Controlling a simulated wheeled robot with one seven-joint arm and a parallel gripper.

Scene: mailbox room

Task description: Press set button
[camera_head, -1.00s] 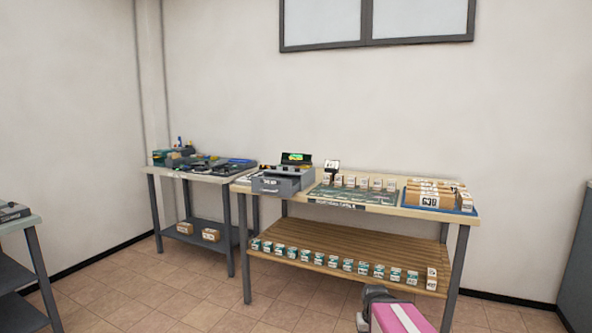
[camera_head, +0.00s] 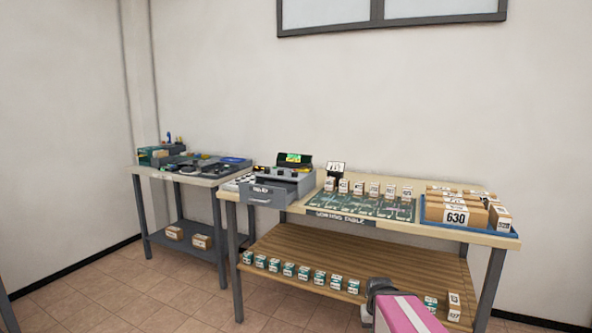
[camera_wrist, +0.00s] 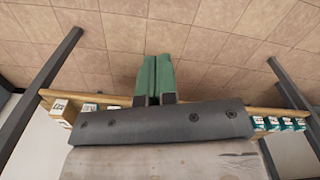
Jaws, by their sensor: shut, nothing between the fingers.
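No button marked "set" can be made out in any view. A grey device with an open drawer (camera_head: 275,189) stands on the left end of the sorting table (camera_head: 340,222), with a small green-lit screen (camera_head: 294,159) at its back. Any buttons on it are too small to tell. My gripper (camera_wrist: 154,62) shows in the wrist view, its green fingers together and empty, pointing over the tiled floor near the table's lower shelf. In the head view only my pink and grey arm part shows at the bottom, in front of the table.
A green mat (camera_head: 365,205), small numbered boxes (camera_head: 374,188) and a blue tray (camera_head: 470,232) of parcels fill the tabletop. Several small boxes line the lower shelf (camera_head: 350,262). A side table (camera_head: 195,175) with tools stands left. Floor at the front left is clear.

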